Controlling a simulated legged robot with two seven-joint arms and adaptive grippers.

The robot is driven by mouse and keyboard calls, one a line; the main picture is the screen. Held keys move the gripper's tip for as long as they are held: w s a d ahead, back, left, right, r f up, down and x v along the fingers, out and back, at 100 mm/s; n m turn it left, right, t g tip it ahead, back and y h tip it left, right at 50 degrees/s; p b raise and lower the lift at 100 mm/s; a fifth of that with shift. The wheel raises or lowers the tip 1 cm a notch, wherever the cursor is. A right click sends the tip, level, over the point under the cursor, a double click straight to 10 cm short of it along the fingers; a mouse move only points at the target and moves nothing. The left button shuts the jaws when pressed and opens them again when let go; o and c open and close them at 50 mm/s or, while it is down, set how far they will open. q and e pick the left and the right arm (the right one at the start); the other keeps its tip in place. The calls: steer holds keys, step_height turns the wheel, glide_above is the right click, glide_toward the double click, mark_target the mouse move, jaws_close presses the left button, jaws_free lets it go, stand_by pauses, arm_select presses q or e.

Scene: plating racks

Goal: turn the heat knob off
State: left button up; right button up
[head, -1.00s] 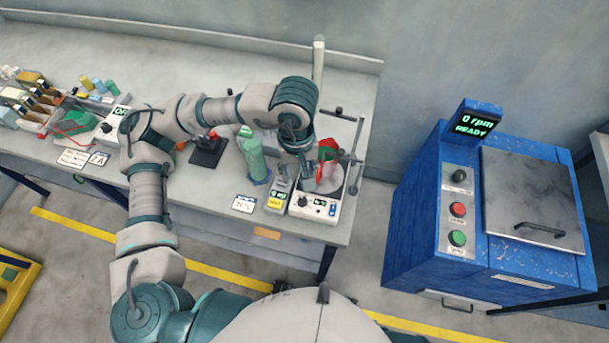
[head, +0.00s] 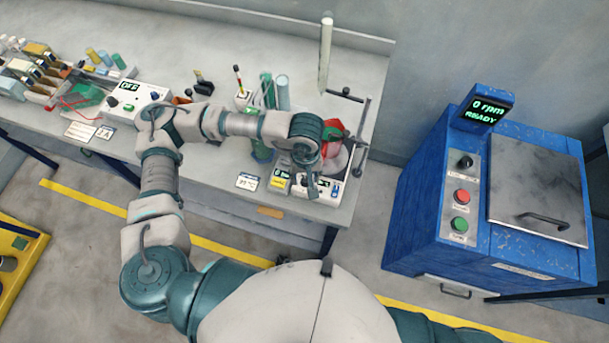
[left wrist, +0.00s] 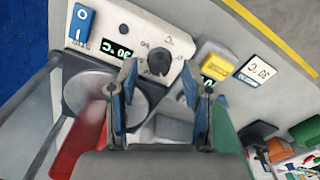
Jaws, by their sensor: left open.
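The hotplate (head: 334,190) stands near the front right corner of the bench. In the left wrist view its white front panel (left wrist: 185,45) has a dark round knob (left wrist: 158,61), a green-lit display (left wrist: 116,48) reading about 30 °C and a blue rocker switch (left wrist: 82,22). My left gripper (head: 312,192) is over the panel in the head view and hides the knob there. In the left wrist view the gripper (left wrist: 160,88) is open, its fingers apart below the knob, with nothing between them. Contact with the knob is not visible. My right gripper is out of view.
A red object (head: 333,127) is by the round plate (left wrist: 70,92) and the stand rod (head: 360,135). A small device with a yellow button (left wrist: 214,66) stands beside the hotplate. A card (head: 248,182) lies left. The blue centrifuge (head: 410,235) stands right, across a gap.

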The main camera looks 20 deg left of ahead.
arm_select(q)
steer(key=shift+d+f, duration=0.35)
steer(key=shift+f, duration=0.35)
steer(key=shift+a, duration=0.5)
steer(key=c, duration=0.7)
jaws_close()
steer(key=shift+d, duration=0.2)
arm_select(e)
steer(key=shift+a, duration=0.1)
arm_select(q)
steer(key=shift+f, duration=0.1)
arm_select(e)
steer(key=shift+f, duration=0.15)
